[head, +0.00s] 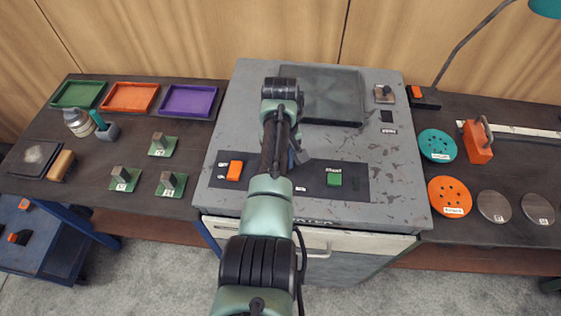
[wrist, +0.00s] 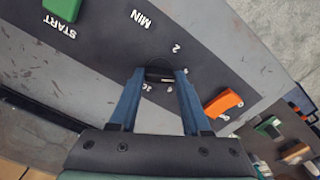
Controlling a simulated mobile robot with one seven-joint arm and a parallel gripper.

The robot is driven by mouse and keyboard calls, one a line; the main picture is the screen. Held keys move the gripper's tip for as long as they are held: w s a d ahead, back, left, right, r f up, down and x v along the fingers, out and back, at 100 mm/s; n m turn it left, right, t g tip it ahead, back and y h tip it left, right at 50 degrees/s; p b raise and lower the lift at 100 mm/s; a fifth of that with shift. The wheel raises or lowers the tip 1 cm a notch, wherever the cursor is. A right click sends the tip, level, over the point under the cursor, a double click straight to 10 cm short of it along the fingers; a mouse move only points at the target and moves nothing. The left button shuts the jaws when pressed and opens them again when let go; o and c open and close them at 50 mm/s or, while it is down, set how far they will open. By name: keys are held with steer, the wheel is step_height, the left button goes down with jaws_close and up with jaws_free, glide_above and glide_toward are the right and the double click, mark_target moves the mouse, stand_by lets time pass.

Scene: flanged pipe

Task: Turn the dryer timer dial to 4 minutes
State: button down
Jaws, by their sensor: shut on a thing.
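The timer dial (wrist: 160,75) is a dark round knob on the dark control strip of the grey dryer (head: 395,205). In the wrist view my gripper (wrist: 159,72) has its two blue fingers on either side of the dial, shut on it. White marks stand around the dial: "MIN" and "2" are on its far side, and smaller numbers show between the fingers. I cannot read where the dial points. In the head view my arm hides the dial and most of the gripper.
A green START button (head: 334,179) and an orange switch (head: 235,170) flank the dial on the strip. A dark raised plate (head: 320,95) lies at the back of the dryer top. Benches with trays and discs stand on both sides.

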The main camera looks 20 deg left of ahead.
steer(key=shift+w+r, duration=0.1)
stand_by(0.3)
steer(key=shift+c, duration=1.8)
jaws_free()
step_height(320, 180, up, 13)
steer(key=b, duration=0.1)
